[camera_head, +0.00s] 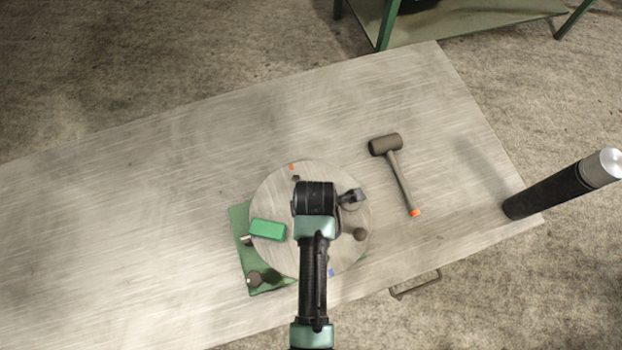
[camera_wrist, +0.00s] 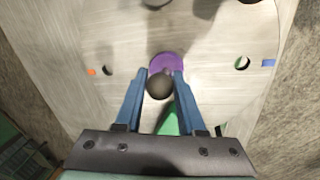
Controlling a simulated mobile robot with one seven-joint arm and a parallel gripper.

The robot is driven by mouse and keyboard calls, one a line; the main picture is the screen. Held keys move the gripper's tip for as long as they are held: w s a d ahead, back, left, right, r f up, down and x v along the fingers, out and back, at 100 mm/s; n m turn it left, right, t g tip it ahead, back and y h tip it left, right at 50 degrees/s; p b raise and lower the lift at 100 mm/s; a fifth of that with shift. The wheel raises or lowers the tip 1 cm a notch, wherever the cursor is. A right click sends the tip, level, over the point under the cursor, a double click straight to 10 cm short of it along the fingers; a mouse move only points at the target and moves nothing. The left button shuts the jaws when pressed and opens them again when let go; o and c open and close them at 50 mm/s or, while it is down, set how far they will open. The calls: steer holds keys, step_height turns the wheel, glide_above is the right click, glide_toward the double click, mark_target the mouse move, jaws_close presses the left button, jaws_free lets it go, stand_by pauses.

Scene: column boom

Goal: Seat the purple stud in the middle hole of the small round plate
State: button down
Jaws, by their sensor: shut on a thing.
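The small round plate (camera_head: 342,262) lies on the metal table and fills much of the wrist view (camera_wrist: 215,100). My gripper (camera_wrist: 160,80) has its blue fingers shut on the purple stud (camera_wrist: 166,62), around its dark round knob. The stud is over the plate's middle part, between two holes near the rim, one by an orange mark (camera_wrist: 91,72) and one by a blue mark (camera_wrist: 268,63). The middle hole is not visible; the stud and fingers cover that area. I cannot tell the stud's height above the plate. In the head view my arm hides the stud.
A green block (camera_head: 268,230) and a dark knob (camera_head: 360,234) are on the plate. A green base (camera_head: 240,222) sticks out beneath it. A mallet (camera_head: 397,170) lies to the right, and a dark column (camera_head: 560,187) rises at the table's right edge. The left tabletop is clear.

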steer(key=c, duration=0.8)
jaws_free()
step_height(320, 180, up, 5)
steer(key=p, duration=0.5)
steer(key=shift+r, duration=0.2)
steer(key=shift+r+p, duration=0.55)
steer(key=shift+r, duration=0.5)
steer(key=o, duration=0.6)
